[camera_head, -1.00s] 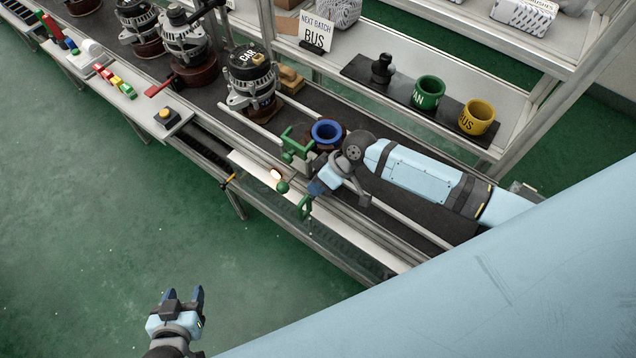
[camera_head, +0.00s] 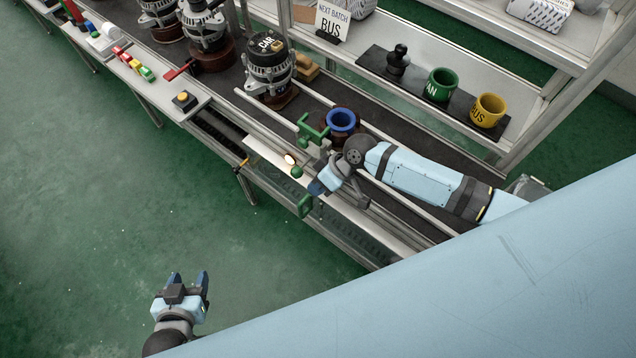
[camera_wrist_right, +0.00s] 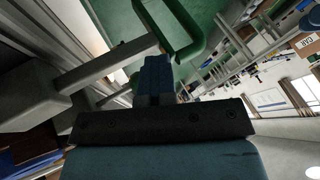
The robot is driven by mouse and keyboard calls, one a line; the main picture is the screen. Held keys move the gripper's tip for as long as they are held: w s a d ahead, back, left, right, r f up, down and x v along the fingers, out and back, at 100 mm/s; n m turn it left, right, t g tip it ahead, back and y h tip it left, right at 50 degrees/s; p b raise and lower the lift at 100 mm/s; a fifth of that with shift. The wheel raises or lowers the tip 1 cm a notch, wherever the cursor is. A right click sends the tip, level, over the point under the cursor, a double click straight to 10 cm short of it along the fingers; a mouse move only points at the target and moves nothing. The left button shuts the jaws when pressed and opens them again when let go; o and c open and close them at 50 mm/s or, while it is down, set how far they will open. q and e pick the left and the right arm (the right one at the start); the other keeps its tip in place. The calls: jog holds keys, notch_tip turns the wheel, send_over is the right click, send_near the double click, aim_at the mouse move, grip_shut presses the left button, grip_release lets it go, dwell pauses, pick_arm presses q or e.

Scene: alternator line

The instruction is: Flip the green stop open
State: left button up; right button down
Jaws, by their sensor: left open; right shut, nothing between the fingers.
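The green stop has a green bracket (camera_head: 313,130) at the conveyor, beside the blue-rimmed cup. A green loop (camera_head: 305,205) hangs at the conveyor's front edge, and a green ball knob (camera_head: 297,172) is near it. My right gripper (camera_head: 318,187) is at the front rail, close to the loop and knob. In the right wrist view its fingers (camera_wrist_right: 156,72) are shut and empty, right by a green loop (camera_wrist_right: 190,40) on a grey bar; I cannot tell whether they touch. My left gripper (camera_head: 188,282) is open and empty above the floor, away from the line.
A blue-rimmed cup (camera_head: 341,120) stands on the conveyor behind my right gripper. An alternator marked CAR (camera_head: 268,68) stands further left. Green (camera_head: 441,86) and yellow (camera_head: 488,109) cups are on the shelf. The floor in front is clear.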

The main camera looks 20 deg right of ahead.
jog(key=b+v, duration=0.1)
jog(key=v, duration=1.3)
jog(key=shift+w+f, duration=0.1)
jog(key=s+a+f+m+t, duration=0.2)
jog(key=s+a+f+t, duration=0.1)
jog(key=a+f+t, duration=0.25)
jog(key=s+d+f+m+t+h, duration=0.2)
jog(key=s+f+t+h, duration=0.2)
jog(key=s, duration=0.4)
jog(key=shift+s, duration=0.2)
jog(key=shift+d, duration=0.15)
